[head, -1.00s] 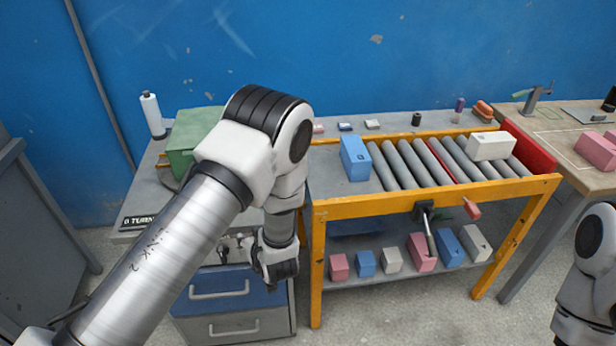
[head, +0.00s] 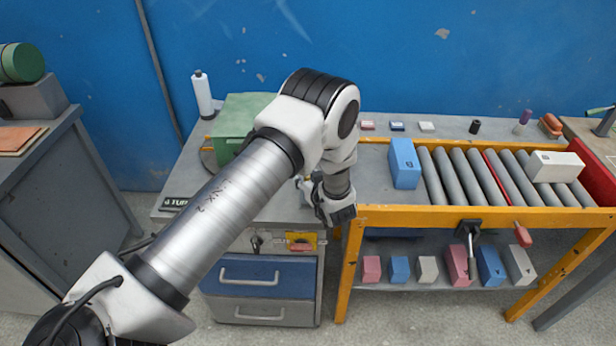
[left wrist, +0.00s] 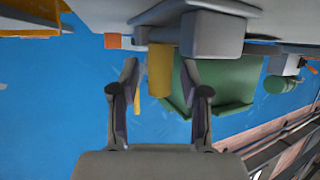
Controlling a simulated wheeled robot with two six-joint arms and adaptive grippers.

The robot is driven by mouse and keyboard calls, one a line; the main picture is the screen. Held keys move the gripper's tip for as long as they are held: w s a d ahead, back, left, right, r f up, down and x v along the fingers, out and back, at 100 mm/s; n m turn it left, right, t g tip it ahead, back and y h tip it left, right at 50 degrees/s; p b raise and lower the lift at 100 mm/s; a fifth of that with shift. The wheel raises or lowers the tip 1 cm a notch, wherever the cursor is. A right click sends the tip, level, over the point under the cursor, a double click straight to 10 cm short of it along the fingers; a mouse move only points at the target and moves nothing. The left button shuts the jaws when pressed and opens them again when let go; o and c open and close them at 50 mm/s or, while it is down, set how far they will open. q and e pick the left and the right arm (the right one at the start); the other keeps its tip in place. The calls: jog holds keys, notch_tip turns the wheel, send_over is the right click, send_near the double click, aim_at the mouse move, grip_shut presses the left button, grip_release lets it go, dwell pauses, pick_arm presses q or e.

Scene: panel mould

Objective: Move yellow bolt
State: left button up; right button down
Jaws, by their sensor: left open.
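A yellow upright piece (left wrist: 159,70), which looks like the yellow bolt, shows in the left wrist view between the two open fingers of my left gripper (left wrist: 160,82). The fingers stand apart on either side of it in the picture; I cannot tell how far beyond them it lies. In the head view my left gripper (head: 336,214) hangs by the right end of the grey bench (head: 268,207), close to the roller table's left corner. The bolt cannot be made out in the head view. My right gripper is not in view.
A green box (head: 240,120) and a white bottle (head: 202,95) stand on the bench; the green box also shows in the left wrist view (left wrist: 225,88). The yellow-framed roller table (head: 440,217) is to the right, with a blue block (head: 404,163) on it.

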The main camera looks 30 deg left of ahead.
pick_arm(q)
jog(key=shift+d, duration=0.1)
grip_shut()
jog(key=s+d, duration=0.1)
jog(key=s+d+p, duration=0.1)
jog(key=s, duration=0.1)
jog(key=shift+s, duration=0.3)
jog(key=shift+f, duration=0.15)
grip_release()
jog(key=shift+s+d, duration=0.1)
jog(key=v, duration=0.8)
